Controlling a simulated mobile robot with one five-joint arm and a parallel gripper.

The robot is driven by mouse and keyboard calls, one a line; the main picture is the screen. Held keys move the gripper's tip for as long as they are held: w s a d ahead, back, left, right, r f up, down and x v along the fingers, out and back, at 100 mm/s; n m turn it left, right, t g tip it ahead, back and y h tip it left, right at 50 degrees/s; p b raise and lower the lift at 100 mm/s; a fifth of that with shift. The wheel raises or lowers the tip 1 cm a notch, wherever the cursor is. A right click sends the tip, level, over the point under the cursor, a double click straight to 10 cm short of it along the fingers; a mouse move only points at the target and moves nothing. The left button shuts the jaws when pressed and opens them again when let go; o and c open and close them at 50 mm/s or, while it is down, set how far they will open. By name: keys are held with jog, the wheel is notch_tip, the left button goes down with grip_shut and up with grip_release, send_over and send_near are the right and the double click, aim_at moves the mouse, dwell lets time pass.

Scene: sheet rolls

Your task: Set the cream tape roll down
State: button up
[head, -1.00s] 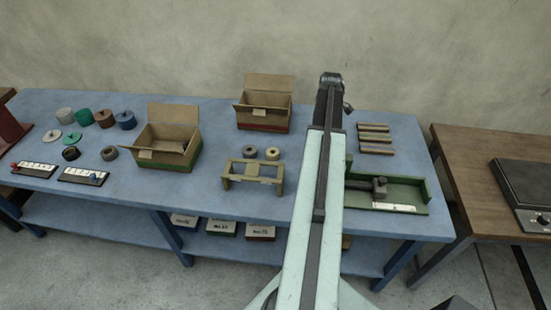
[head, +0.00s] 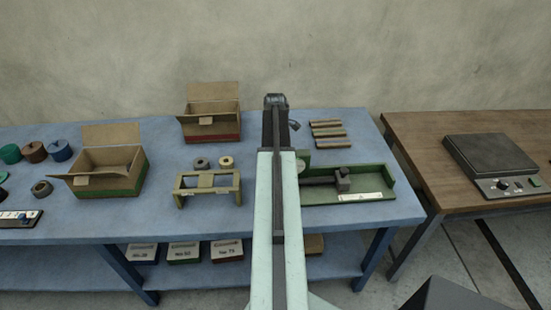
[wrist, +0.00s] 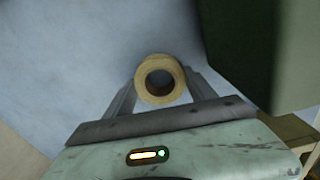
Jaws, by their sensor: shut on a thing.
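A cream tape roll (wrist: 160,59) is between the two fingers of my gripper (wrist: 160,80) in the wrist view, its hole facing the camera. My gripper is shut on it, over the blue bench top (wrist: 60,60). I cannot tell how high the roll is above the bench. In the head view my arm hides the gripper and the held roll. Another cream roll (head: 226,162) lies on the bench beside a grey roll (head: 201,163), behind a tan stand (head: 208,191).
A green tray (head: 378,184) with a dark fixture is right of my arm, with several bars (head: 327,134) behind it. A green-based box (head: 118,187) and a red-based box (head: 215,135) stand to the left. A large dark green shape (wrist: 240,45) blocks the wrist view's upper right.

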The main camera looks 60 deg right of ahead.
jog(key=shift+f, duration=0.1)
jog(key=o, duration=1.4)
notch_tip(320, 180, up, 12)
jog(key=p, duration=1.2)
